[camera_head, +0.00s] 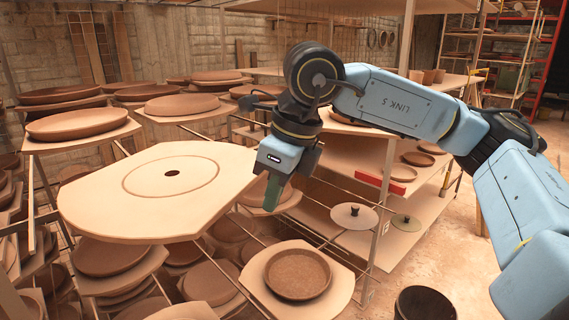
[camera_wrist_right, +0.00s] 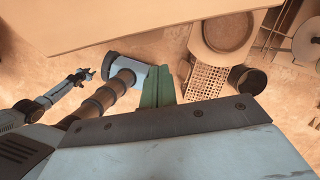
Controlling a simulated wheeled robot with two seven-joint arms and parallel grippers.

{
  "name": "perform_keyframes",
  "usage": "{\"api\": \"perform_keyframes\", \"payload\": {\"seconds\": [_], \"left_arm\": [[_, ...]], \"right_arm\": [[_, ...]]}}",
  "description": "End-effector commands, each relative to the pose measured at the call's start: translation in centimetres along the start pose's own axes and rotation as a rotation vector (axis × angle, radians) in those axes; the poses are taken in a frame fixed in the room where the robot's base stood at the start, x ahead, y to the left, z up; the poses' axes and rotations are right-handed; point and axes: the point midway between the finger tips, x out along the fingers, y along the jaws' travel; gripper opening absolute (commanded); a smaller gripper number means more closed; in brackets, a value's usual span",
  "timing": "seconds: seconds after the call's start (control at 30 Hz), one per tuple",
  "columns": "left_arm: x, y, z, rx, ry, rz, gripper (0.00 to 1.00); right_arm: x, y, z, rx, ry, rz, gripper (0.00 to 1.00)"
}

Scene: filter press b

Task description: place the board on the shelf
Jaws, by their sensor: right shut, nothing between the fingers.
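The board (camera_head: 100,205) is a large pale panel with cut corners, a round scribed line and a dark centre hole. In the head view it lies about level at the left, over the wire shelf rack. A broad pale panel edge, likely the board (camera_wrist_right: 90,22), fills the top of the right wrist view. My right gripper (camera_head: 272,192) points down just beyond the board's right edge, shut and empty. Its green fingers (camera_wrist_right: 157,88) are together in the right wrist view. A small dark claw on an arm, likely my left gripper (camera_wrist_right: 84,75), shows at the left there; its jaws are unclear.
Racks around the board hold several brown clay discs (camera_head: 75,122) on pale boards. A dish on a board (camera_head: 335,292) sits below right. A shelving unit (camera_head: 345,150) stands behind my right arm. A dark bucket (camera_head: 424,304) stands on the floor; open floor lies at the right.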

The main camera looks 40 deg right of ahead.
Motion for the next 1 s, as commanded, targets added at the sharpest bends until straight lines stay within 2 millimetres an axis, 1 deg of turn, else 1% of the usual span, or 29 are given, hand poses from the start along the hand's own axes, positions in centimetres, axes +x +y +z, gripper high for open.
{"api": "perform_keyframes", "payload": {"seconds": [0.03, 0.2, 0.37, 0.67, 0.77, 0.9, 1.0], "left_arm": [[-0.7, 0.0, 0.0, 0.0, 0.0, 0.0, 0.36], [-1.2, 0.0, -0.1, 0.0, -0.001, 0.001, 0.36], [-1.3, 0.0, -0.1, 0.0, 0.0, 0.001, 0.36], [-1.2, 0.0, -0.1, 0.001, 0.0, 0.001, 0.36], [-0.9, 0.1, -0.1, 0.001, 0.0, 0.001, 0.36], [-0.2, 0.1, 0.0, 0.001, 0.0, 0.001, 0.36], [-0.2, 0.1, 0.0, 0.001, 0.0, 0.001, 0.36]], "right_arm": [[-0.3, 0.1, 1.2, -0.003, -0.004, 0.0, 0.0], [0.2, 0.1, 2.9, -0.002, -0.005, 0.0, 0.0], [0.5, 0.0, 3.5, 0.0, -0.006, -0.001, 0.0], [0.6, 0.0, 3.5, -0.001, -0.005, -0.001, 0.0], [0.9, 0.1, 4.0, -0.002, -0.005, -0.001, 0.0], [1.3, 0.1, 5.2, -0.002, -0.005, 0.001, 0.0], [1.2, 0.1, 5.4, -0.001, -0.006, 0.0, 0.0]]}}
